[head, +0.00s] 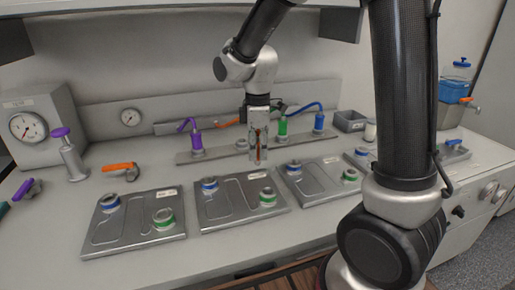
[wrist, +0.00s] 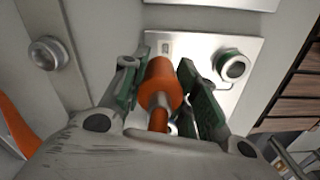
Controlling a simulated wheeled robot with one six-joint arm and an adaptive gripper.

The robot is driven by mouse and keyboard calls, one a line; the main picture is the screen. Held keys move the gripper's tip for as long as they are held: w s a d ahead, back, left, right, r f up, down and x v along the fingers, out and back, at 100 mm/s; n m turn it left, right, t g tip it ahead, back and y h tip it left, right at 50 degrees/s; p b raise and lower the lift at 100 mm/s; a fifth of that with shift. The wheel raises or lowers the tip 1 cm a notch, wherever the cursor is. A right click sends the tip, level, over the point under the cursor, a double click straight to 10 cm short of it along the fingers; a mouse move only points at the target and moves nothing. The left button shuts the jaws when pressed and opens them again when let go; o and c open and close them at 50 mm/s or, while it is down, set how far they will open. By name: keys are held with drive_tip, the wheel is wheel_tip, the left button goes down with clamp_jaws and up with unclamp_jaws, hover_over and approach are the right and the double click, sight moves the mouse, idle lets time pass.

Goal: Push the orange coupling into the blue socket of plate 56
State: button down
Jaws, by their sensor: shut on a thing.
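My gripper (head: 257,158) is shut on the orange coupling (wrist: 160,84), seen between its two green-grey fingers (wrist: 165,82) in the wrist view. In the head view it hangs fingers down above the bench, between the rear rail and the plates. Metal plates with blue and green ringed sockets stand in a row: far left (head: 132,232), second (head: 236,206), third (head: 318,186). Their blue sockets are at the back left: first (head: 111,203), second (head: 210,186), third (head: 294,168). The labels are too small to read, so I cannot tell which plate is 56.
A rear rail (head: 215,153) holds a purple coupling (head: 196,140), a green one (head: 283,127) and a blue one (head: 319,121). A gauge box (head: 35,125), a purple-topped pump (head: 70,157) and an orange-handled tool (head: 120,169) stand at left. Bare bench lies before the rail.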

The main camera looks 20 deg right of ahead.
sight(258, 135)
drive_tip(key=shift+r, duration=2.55)
